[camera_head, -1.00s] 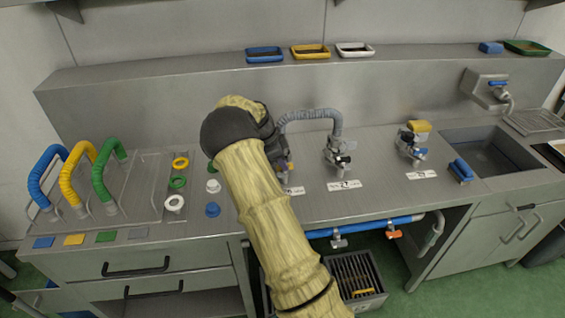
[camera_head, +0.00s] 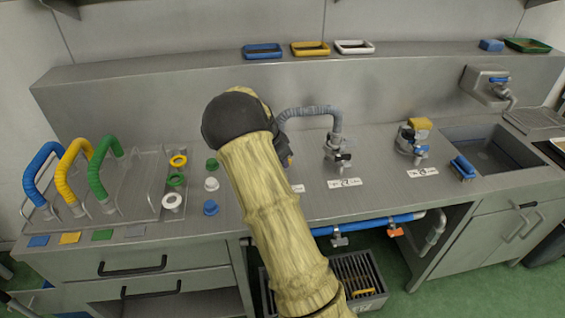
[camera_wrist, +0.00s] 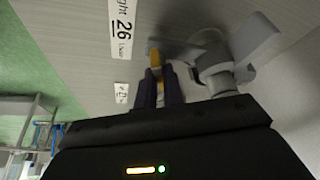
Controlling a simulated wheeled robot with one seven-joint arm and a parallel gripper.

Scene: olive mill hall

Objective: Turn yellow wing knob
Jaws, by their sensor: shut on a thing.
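The yellow wing knob (camera_wrist: 155,59) shows in the wrist view as a small yellow piece at the tips of the fingers, beside a grey metal fitting on the steel worktop. My gripper (camera_wrist: 162,78) is shut on it, with a dark finger on either side. The fingers hide part of the knob, so its exact angle is hard to tell. In the head view, my arm and dark wrist cover most of this spot.
A grey hose (camera_head: 310,111) arches right of my wrist to a valve (camera_head: 338,152). Another valve with a yellow top (camera_head: 420,124) stands farther right, before the sink (camera_head: 495,160). Colored caps and hose handles stand left. A white label (camera_wrist: 123,28) lies near the fingers.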

